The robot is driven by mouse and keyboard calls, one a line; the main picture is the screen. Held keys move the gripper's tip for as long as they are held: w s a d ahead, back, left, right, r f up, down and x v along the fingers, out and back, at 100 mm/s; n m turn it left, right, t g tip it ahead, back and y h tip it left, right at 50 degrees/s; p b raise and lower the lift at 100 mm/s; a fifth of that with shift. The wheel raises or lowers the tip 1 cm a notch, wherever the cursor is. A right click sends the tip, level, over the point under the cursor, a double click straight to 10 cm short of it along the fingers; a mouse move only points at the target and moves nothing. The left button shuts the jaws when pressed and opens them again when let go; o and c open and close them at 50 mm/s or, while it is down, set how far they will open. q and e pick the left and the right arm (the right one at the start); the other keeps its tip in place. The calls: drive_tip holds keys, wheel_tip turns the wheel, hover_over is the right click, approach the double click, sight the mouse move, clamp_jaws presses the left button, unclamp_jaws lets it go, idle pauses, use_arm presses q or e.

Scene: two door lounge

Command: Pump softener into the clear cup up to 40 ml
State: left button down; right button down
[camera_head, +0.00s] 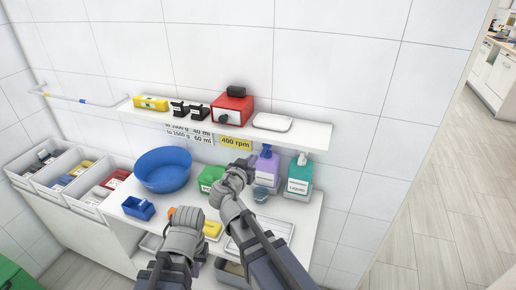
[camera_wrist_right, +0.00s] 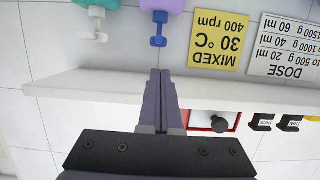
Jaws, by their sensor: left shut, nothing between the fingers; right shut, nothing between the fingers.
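A purple pump bottle (camera_head: 268,170) stands on the counter, partly behind my right arm; its label is too small to read. Its blue pump head shows upside down in the right wrist view (camera_wrist_right: 159,28). A teal pump bottle (camera_head: 298,183) with a white pump stands to its right. A small bluish see-through cup (camera_head: 261,195) stands in front of the purple bottle; its contents cannot be made out. My right gripper (camera_head: 249,161) is shut and empty, near the purple bottle's pump; its closed fingers show in the wrist view (camera_wrist_right: 160,74). My left gripper (camera_head: 188,213) is low over the counter, shut.
A shelf (camera_head: 310,131) above holds a red device (camera_head: 233,109), a white tray (camera_head: 272,122) and small boxes. A blue basin (camera_head: 163,170), a green box (camera_head: 209,177) and a blue small bin (camera_head: 138,208) stand on the counter. Dose and "MIXED" signs (camera_wrist_right: 219,42) hang below the shelf.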

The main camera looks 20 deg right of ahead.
sight(262, 154)
drive_tip(key=b+x, duration=0.2)
drive_tip(key=x, duration=0.8)
drive_tip(key=shift+s+f+b, duration=0.1)
drive_tip(key=shift+b, duration=0.2)
wheel_tip(262, 154, down, 2)
drive_tip(key=shift+b, duration=1.05)
